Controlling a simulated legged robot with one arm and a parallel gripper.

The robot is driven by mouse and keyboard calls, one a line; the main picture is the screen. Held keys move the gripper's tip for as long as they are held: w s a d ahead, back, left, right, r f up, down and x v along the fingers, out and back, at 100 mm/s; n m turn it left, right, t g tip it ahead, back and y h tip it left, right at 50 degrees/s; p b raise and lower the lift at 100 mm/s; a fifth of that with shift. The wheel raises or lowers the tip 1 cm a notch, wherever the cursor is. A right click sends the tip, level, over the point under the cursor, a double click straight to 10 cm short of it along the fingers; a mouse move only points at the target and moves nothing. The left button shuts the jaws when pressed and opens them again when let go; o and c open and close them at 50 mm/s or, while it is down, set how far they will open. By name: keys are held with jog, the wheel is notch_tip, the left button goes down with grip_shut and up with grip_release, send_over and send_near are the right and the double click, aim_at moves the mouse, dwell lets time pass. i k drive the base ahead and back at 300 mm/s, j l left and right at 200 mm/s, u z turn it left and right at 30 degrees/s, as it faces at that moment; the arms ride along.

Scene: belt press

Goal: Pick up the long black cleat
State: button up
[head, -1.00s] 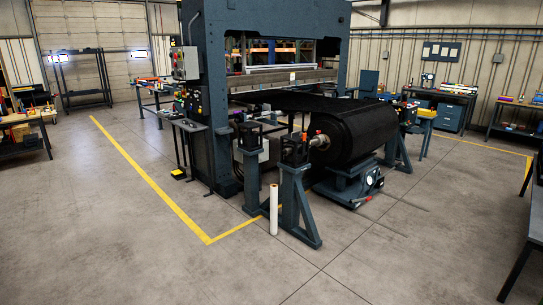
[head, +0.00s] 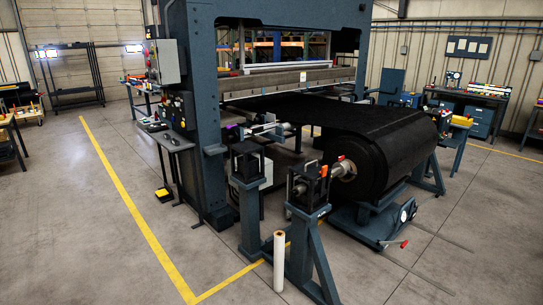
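I cannot make out a long black cleat in the head view. The belt press (head: 203,90) stands at the middle, a large dark blue-grey frame. A wide black belt (head: 300,108) runs out of it onto a big black roll (head: 378,155) at the right. Several benches and racks around the hall hold small items too small to tell apart. My gripper and arm are not in view.
A yellow floor line (head: 125,190) runs along the left of the press, with clear concrete floor beyond it. A white upright tube (head: 279,262) stands in front of the roll's stand (head: 309,235). A workbench (head: 480,100) stands at the back right. A dark rack (head: 72,75) stands at the back left.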

aim_at(256, 131)
jog(key=i+u, duration=0.1)
jog(key=i, duration=0.5)
jog(key=i+l+u, duration=0.1)
jog(key=i, duration=0.5)
jog(key=i+l+u, duration=0.1)
jog(key=i, duration=0.5)
jog(key=i+l+u, duration=0.1)
jog(key=i+l, duration=0.2)
jog(key=i, duration=0.3)
jog(key=k+l+z, duration=0.1)
jog(key=k, duration=1.1)
jog(key=j+z, duration=0.1)
jog(key=z, duration=1.65)
jog(key=i+j, duration=0.1)
jog(key=j, duration=0.5)
jog(key=i+j+z, duration=0.15)
jog(key=j, duration=1.1)
jog(key=i+j+z, duration=0.1)
jog(key=j, duration=0.55)
